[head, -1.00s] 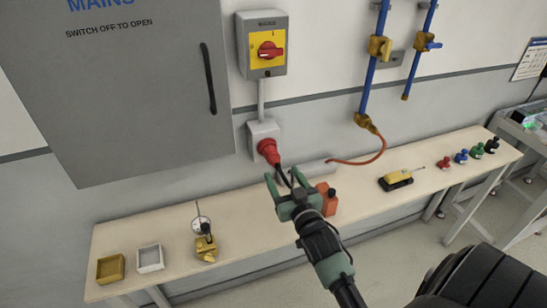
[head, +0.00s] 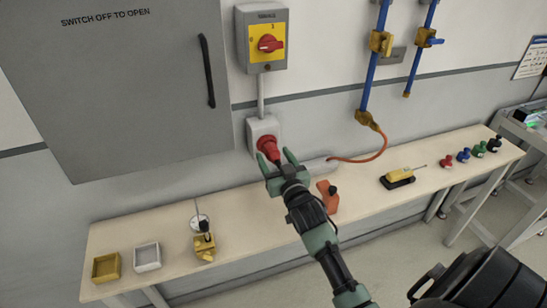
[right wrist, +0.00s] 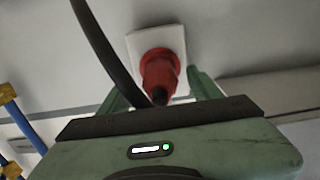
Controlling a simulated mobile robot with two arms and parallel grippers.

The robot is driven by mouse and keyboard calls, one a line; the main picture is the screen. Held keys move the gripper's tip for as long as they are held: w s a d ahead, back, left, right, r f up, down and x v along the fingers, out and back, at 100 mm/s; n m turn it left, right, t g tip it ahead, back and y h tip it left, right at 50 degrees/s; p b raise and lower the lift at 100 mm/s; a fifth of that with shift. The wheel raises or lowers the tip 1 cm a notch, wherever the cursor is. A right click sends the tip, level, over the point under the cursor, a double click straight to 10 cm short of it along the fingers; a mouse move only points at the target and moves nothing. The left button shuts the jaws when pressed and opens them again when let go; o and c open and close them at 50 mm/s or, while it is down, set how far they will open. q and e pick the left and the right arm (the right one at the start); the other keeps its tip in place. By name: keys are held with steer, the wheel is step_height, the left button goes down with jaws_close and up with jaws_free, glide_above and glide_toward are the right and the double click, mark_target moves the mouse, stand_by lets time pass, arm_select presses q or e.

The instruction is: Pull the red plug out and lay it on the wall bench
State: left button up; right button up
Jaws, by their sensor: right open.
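The red plug (head: 267,147) sits in the grey wall socket (head: 256,127) below the switch box. In the right wrist view the red plug (right wrist: 159,74) stands out from the pale socket plate (right wrist: 143,45), with a black cable nearby. My right gripper (head: 275,160) is open, its green fingers on either side of the plug's lower end. In the wrist view the fingers (right wrist: 155,88) flank the plug, with a gap visible; contact cannot be told. The wall bench (head: 240,203) runs along the wall below. My left gripper is not in view.
A yellow switch box (head: 266,38) with a red knob is above the socket. Bare bench lies left of my gripper.

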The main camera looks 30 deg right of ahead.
mark_target(277, 162)
steer(key=shift+x, duration=0.85)
stand_by(0.9)
jaws_close()
steer(key=shift+p, duration=0.3)
steer(key=shift+p+v, duration=0.5)
steer(key=shift+v, duration=0.45)
steer(key=shift+p+v, duration=1)
steer(key=shift+v, duration=1.05)
